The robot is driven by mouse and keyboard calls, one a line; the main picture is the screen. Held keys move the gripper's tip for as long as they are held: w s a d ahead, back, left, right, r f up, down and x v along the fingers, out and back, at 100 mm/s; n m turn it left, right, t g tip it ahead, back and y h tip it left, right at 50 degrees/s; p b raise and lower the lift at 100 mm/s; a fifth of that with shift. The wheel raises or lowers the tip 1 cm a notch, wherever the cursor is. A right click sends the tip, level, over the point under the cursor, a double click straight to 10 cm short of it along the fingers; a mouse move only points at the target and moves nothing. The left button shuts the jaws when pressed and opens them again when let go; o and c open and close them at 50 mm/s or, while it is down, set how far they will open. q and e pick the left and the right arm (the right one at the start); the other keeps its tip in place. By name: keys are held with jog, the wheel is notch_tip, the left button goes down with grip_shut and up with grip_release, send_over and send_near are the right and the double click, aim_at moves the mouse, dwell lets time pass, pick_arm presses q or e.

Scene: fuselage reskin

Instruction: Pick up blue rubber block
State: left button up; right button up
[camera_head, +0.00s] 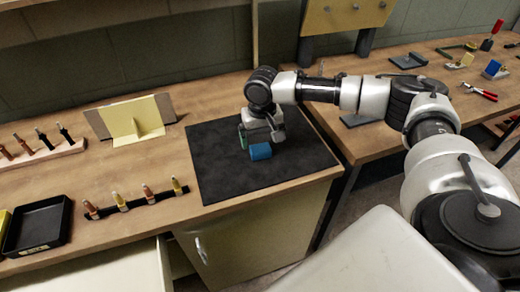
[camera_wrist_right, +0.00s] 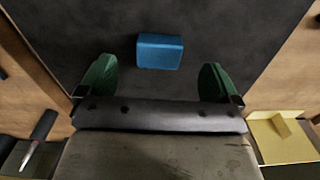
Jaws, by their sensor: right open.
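The blue rubber block (camera_head: 260,151) lies on the dark mat (camera_head: 222,175) on the workbench. It also shows in the right wrist view (camera_wrist_right: 160,51), ahead of the fingertips and roughly midway between them. My right gripper (camera_head: 255,140) is right beside the block in the head view, pointing down over the mat. In the right wrist view its two green fingers (camera_wrist_right: 160,80) are spread apart with nothing between them. The gap is wider than the block. My left gripper is in neither view.
A yellow angled panel (camera_head: 136,121) stands at the back left of the mat. A strip with several small fasteners (camera_head: 137,201) and a black tray (camera_head: 38,226) lie to the left. A second bench with red pliers (camera_head: 480,91) is on the right. The mat around the block is clear.

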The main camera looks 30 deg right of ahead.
aim_at(261, 150)
jog(key=shift+w+f, duration=0.1)
jog(key=shift+f, duration=0.35)
jog(key=shift+w+f, duration=0.15)
jog(key=shift+f, duration=0.2)
notch_tip(261, 150, down, 4)
jog(key=shift+d+f+p, duration=0.15)
jog(key=shift+p, duration=0.2)
jog(key=shift+w+f, duration=0.1)
jog(key=shift+f, duration=0.1)
jog(key=shift+c, duration=0.9)
jog(key=c, duration=0.9)
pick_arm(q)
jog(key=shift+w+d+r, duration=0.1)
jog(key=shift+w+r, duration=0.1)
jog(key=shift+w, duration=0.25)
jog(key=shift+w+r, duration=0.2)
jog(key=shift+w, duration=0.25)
pick_arm(e)
jog(key=shift+r, duration=0.15)
